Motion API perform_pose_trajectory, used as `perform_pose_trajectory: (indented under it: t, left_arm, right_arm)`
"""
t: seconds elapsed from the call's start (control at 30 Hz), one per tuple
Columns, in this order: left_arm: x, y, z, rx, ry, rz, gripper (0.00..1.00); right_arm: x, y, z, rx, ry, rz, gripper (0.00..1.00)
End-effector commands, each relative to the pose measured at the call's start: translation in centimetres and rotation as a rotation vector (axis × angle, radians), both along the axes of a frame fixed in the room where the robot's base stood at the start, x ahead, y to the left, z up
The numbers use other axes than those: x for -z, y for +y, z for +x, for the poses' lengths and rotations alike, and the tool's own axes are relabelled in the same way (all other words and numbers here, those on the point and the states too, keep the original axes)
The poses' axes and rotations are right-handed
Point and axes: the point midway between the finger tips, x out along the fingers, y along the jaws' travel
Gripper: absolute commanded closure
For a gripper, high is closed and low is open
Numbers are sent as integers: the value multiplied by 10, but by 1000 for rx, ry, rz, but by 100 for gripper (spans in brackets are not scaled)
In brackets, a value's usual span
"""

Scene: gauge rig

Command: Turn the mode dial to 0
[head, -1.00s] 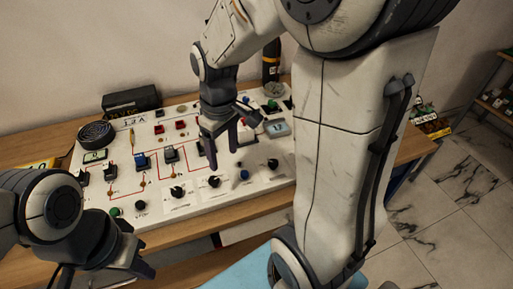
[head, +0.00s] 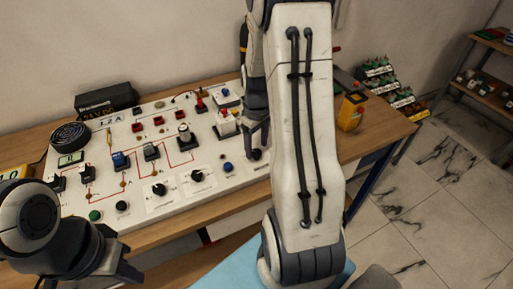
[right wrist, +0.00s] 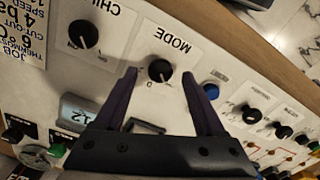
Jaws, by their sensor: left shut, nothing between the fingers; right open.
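The mode dial (right wrist: 160,71) is a black round knob on a white card marked MODE, upside down in the right wrist view. A small 0 is printed beside it, at its lower left there; I cannot make out clearly where its pointer aims. My right gripper (right wrist: 158,75) is open, with one dark finger on each side of the dial; contact is not visible. In the head view my right gripper (head: 257,142) is over the panel's right end, partly hidden by my arm. My left gripper (head: 130,268) is shut and empty at the lower left, in front of the panel.
Beside the mode dial are the CHILL dial (right wrist: 83,34), a blue button (right wrist: 211,90) and a display (right wrist: 80,112). The white panel (head: 140,206) carries several switches and knobs. A yellow device (head: 351,110) stands on the table to the right.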

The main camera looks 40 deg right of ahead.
Motion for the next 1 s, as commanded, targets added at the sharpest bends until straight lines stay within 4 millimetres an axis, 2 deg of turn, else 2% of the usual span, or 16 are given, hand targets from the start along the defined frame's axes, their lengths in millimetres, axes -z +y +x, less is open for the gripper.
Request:
perform_pose_trajectory:
  t: [0.2,0.47,0.6,0.63,0.67,1.0]
  left_arm:
    - [0,0,0,0,0,0,100]
    - [0,0,0,0,0,0,100]
    - [0,0,0,0,0,0,100]
    - [0,0,0,0,0,0,100]
    - [0,0,0,0,0,0,100]
    - [-3,0,0,0,0,0,100]
  right_arm:
    - [16,0,0,0,0,0,28]
    - [16,0,0,0,0,0,28]
    - [16,0,0,0,0,0,82]
    - [16,0,0,0,0,0,93]
    - [16,0,0,0,0,0,100]
    - [15,0,0,40,0,1,100]
